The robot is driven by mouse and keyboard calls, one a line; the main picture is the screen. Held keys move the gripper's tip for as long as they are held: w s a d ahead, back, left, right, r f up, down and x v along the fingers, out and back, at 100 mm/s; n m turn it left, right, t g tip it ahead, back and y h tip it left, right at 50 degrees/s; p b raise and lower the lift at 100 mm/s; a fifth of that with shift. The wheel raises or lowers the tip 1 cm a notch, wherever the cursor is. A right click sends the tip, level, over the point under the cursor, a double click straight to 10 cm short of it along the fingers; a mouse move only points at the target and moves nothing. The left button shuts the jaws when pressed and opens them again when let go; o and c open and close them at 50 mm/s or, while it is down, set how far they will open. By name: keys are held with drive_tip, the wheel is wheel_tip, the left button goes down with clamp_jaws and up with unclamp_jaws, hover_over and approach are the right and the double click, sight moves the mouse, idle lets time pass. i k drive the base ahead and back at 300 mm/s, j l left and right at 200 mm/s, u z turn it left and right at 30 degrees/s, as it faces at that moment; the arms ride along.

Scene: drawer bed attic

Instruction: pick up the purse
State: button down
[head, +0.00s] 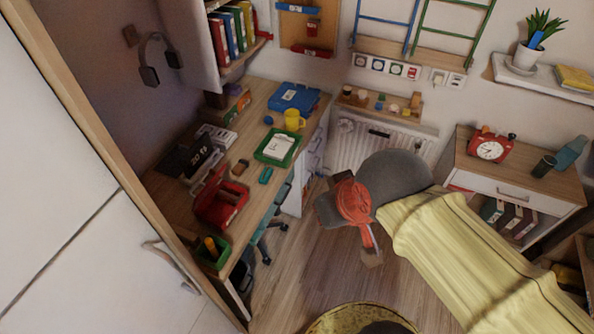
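A wooden desk (262,95) with many small items stands at the left. A round yellowish thing (335,318) is at the bottom.

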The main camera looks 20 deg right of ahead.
sight(265, 177)
drive_tip(key=i+l+u, duration=0.1)
drive_tip(key=i, duration=0.3)
drive_tip(key=i+l+u, duration=0.1)
drive_tip(key=i, duration=0.3)
drive_tip(key=i+l+u, duration=0.1)
drive_tip(key=i+l, duration=0.2)
drive_tip(key=i, duration=0.1)
